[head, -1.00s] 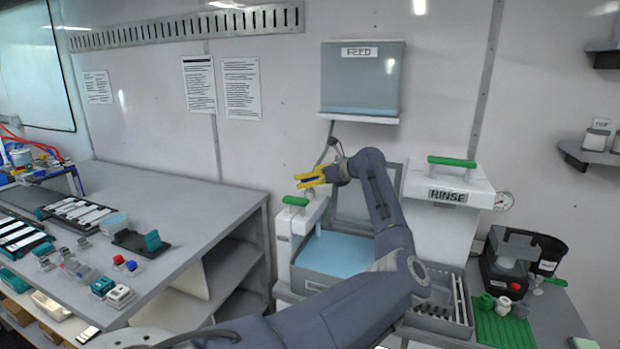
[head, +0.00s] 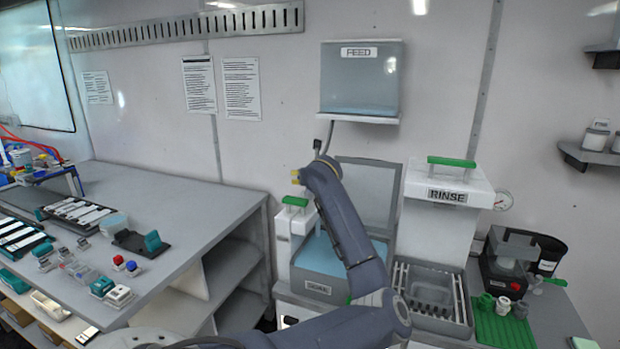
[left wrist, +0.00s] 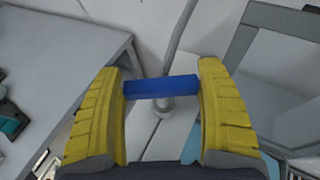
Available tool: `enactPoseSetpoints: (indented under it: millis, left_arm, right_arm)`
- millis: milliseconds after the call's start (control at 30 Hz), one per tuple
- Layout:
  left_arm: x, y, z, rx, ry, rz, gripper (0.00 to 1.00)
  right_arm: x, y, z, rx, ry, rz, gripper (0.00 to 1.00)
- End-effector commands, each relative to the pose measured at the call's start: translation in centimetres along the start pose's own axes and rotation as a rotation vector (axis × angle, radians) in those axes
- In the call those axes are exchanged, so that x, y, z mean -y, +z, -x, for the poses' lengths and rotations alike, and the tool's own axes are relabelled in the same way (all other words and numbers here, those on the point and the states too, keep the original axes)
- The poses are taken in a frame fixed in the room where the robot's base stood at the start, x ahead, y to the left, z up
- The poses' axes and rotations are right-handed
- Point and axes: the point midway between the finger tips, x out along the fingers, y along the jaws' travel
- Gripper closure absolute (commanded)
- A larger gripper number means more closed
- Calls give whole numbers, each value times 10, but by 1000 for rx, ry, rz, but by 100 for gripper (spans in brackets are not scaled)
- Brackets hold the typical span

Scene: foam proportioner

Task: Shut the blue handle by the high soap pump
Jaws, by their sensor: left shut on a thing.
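The blue handle (left wrist: 161,87) shows in the left wrist view as a short bar on a pale round stem. My left gripper (left wrist: 163,80) has one yellow finger at each end of the bar and is shut on it. In the head view only a little of the yellow fingers of my left gripper (head: 298,177) shows, above a white unit (head: 290,222) with a green handle (head: 295,201). The blue handle is hidden there behind my arm. My right gripper is in neither view.
A blue-topped basin (head: 325,262) stands below my left wrist, with a raised grey lid behind it. The FEED tank (head: 360,80) hangs on the wall above. The RINSE unit (head: 440,205) stands to the right, and a grey workbench (head: 190,190) to the left.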

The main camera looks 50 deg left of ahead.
Motion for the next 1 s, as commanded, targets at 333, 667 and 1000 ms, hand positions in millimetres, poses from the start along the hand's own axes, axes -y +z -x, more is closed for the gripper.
enactPoseSetpoints:
  millis: [333,667,1000]
  left_arm:
    - [-2,0,-1,0,-268,-115,56]
    - [0,-1,-1,-3,-435,-180,56]
    - [1,-1,-1,-3,-494,-202,56]
  right_arm:
    - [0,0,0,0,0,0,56]
    - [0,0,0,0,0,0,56]
    - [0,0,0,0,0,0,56]
